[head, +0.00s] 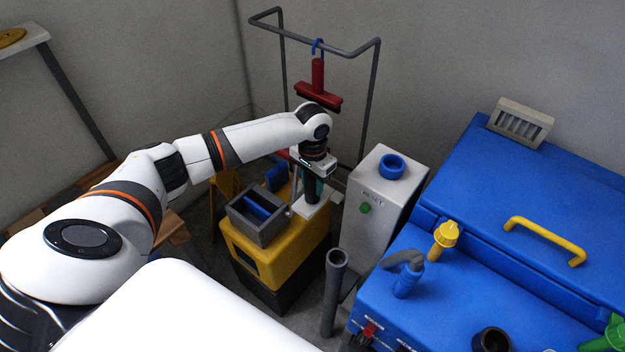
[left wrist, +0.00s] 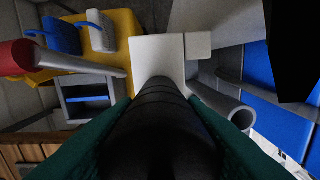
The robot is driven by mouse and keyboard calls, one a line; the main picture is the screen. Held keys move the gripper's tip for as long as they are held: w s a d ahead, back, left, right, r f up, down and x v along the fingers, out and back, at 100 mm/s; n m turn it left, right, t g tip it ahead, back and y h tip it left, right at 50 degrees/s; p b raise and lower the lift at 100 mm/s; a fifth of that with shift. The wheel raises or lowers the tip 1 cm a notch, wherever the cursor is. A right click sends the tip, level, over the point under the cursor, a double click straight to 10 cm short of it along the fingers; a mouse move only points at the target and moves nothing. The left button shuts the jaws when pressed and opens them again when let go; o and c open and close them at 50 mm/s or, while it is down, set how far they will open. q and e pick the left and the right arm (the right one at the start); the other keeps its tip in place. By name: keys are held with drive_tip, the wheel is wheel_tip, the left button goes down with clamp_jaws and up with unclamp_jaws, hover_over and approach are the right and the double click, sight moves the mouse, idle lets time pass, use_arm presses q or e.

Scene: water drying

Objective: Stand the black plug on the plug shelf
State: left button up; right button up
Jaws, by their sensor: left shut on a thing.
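The black plug (head: 312,189) is held upright in my left gripper (head: 318,186), which is shut on it with green fingers. In the left wrist view the black plug (left wrist: 165,125) fills the lower middle between the green fingers. The plug shelf (head: 308,210) looks like a small white plate beside the yellow box. The plug's lower end is over the shelf; I cannot tell whether it touches. The shelf (left wrist: 155,50) also shows behind the plug's far end in the wrist view. My right gripper is not in view.
A yellow box (head: 270,262) with a grey tray (head: 240,215) stands left of the shelf. A grey-white RESET box (head: 370,225) stands close on the right. A grey pipe (head: 334,290) is in front. A red squeegee (head: 318,85) hangs behind from a rail. A blue machine (head: 460,290) fills the right.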

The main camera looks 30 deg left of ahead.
use_arm(q)
drive_tip(key=shift+f, duration=0.1)
drive_tip(key=o, duration=1)
wheel_tip(320, 180, up, 12)
drive_tip(key=shift+r+b, duration=0.15)
drive_tip(key=shift+b, duration=0.3)
